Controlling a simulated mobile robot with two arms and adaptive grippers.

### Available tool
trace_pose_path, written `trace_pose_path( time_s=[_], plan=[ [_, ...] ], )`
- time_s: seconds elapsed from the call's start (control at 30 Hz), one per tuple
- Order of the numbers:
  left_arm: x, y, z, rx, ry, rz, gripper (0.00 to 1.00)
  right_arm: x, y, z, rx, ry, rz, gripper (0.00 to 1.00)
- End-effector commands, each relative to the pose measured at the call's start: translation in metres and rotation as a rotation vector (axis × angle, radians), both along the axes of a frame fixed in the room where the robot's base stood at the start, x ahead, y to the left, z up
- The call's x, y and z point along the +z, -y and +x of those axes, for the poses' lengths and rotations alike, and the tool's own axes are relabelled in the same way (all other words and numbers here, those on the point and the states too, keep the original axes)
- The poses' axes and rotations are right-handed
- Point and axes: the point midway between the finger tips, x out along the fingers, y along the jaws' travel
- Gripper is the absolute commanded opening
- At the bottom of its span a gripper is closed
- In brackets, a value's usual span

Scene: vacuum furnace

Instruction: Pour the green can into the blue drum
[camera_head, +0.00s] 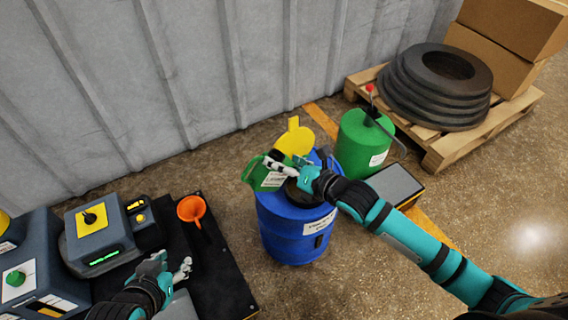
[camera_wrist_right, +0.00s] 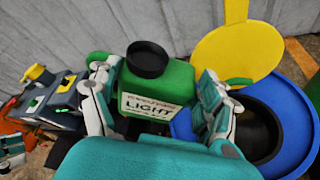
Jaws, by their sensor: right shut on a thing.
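The blue drum (camera_head: 283,238) stands on the floor in the middle of the head view, its yellow lid (camera_head: 296,138) raised at the back. In the right wrist view the drum's dark round opening (camera_wrist_right: 259,130) shows at right. My right gripper (camera_head: 283,166) is shut on the green can (camera_head: 266,180), a finger on each side. The labelled can (camera_wrist_right: 150,103) has a black round top (camera_wrist_right: 147,58) and is held beside the opening, over the drum's left side. Whether it touches the rim is unclear. My left gripper (camera_head: 172,268) is open and empty at lower left.
An orange funnel (camera_head: 191,209) sits on the black bench (camera_head: 215,275) at left, beside grey-and-yellow devices (camera_head: 100,232). A green container (camera_head: 362,143) stands behind the drum at right. A pallet (camera_head: 455,148) carries black rings and boxes. Bare floor lies in front.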

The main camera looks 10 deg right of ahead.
Motion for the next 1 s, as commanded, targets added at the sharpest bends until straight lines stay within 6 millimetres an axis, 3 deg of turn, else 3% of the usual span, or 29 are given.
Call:
trace_pose_path(
  time_s=[0.27,1.0],
  plan=[
    [0.003,0.002,0.005,-0.002,0.029,-0.007,0.40,0.003,0.001,0.001,0.001,-0.004,0.022,0.26],
    [-0.003,-0.002,-0.006,0.003,-0.034,0.007,0.40,0.014,0.008,0.004,0.000,-0.049,0.142,0.26]
  ],
)
